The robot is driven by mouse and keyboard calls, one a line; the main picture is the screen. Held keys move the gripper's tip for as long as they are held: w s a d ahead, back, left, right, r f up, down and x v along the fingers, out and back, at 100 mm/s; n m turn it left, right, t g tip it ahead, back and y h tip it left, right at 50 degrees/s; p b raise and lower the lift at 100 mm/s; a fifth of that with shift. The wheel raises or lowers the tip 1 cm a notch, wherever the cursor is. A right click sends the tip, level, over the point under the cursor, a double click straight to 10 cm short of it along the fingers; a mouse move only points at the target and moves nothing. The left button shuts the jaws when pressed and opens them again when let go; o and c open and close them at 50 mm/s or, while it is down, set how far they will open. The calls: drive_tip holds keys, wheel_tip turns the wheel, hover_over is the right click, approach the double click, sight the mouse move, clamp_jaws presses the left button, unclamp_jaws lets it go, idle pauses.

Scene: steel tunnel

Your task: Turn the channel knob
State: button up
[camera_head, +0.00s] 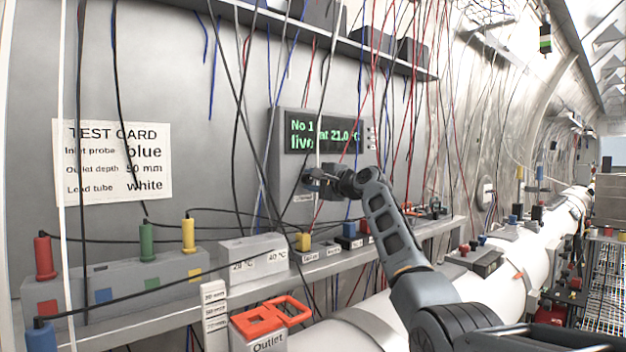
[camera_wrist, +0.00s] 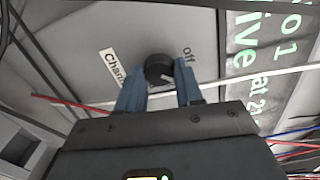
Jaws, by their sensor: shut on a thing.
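The channel knob (camera_wrist: 158,68) is a round black knob on a grey panel, between a white label that reads "Chann..." and the word "off" in the wrist view. My gripper (camera_wrist: 160,88) has its two blue fingers on either side of the knob and is shut on it. In the head view my gripper (camera_head: 318,182) is at the lower front of the grey display unit (camera_head: 277,150), and the knob is hidden behind it. The display (camera_head: 325,134) shows green text, partly covered by hanging wires, with "No 1", "live" and "at 21.0" readable.
Many loose wires hang in front of the unit, and a white cable (camera_wrist: 235,82) crosses near the fingers. A shelf (camera_head: 340,45) runs above. A test card (camera_head: 113,161) is at left.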

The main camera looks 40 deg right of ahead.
drive_tip(key=shift+f, duration=0.15)
drive_tip(key=o, duration=1)
drive_tip(key=shift+o, duration=0.2)
drive_tip(key=shift+s, duration=0.1)
drive_tip(key=s+b, duration=0.2)
drive_tip(key=s, duration=0.5)
drive_tip(key=shift+s+d, duration=0.2)
drive_tip(key=shift+s, duration=0.1)
